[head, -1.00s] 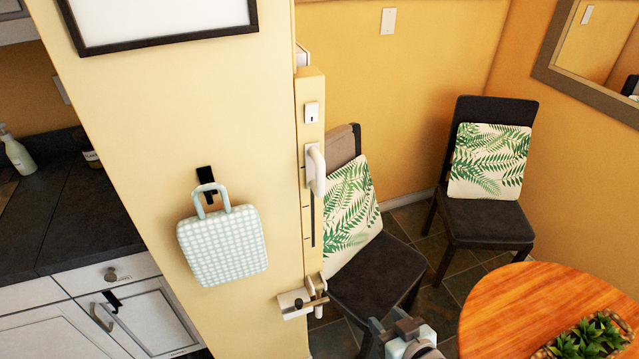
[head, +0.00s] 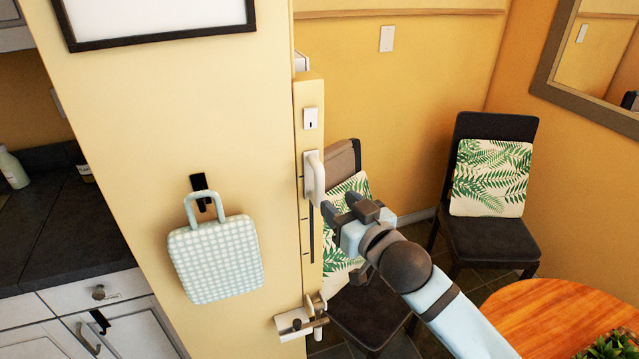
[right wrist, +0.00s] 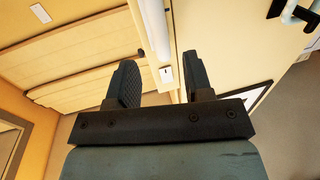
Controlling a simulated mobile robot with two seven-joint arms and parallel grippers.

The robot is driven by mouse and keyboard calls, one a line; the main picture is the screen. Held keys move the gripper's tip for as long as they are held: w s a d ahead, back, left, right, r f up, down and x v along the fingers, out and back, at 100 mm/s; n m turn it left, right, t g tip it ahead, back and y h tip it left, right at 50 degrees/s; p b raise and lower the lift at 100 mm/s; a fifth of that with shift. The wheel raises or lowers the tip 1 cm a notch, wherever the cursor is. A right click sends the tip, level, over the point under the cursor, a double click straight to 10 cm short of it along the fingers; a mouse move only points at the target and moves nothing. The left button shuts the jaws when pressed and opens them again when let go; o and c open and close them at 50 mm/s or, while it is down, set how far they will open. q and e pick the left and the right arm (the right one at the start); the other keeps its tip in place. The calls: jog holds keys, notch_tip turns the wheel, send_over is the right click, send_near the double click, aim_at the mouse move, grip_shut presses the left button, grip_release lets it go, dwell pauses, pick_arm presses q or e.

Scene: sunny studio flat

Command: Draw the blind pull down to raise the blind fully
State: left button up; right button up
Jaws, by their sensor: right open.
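The likely blind pull is a white D-shaped handle (head: 317,178) at the top of a dark vertical slot with tick marks, on the narrow edge of the yellow wall. It also shows in the right wrist view as a white bar (right wrist: 154,28). My right gripper (head: 340,205) is open and empty, just right of and below the handle; I cannot tell whether it touches it. In the right wrist view, the open fingers (right wrist: 160,62) point toward the handle's strip. I cannot clearly identify the blind. My left gripper is out of view.
A white keyhole plate (head: 311,118) sits above the handle, and a latch (head: 298,322) below the slot. A checked bag (head: 216,260) hangs on the left wall face. A chair with a leaf cushion (head: 492,178) and a round wooden table (head: 520,315) stand right.

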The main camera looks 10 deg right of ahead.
aim_at(322, 189)
jog(key=p+x, duration=0.1)
jog(key=x, duration=0.6)
jog(key=shift+w+a, duration=0.2)
jog(key=shift+w, duration=0.05)
jog(key=shift+f, duration=0.1)
grip_shut()
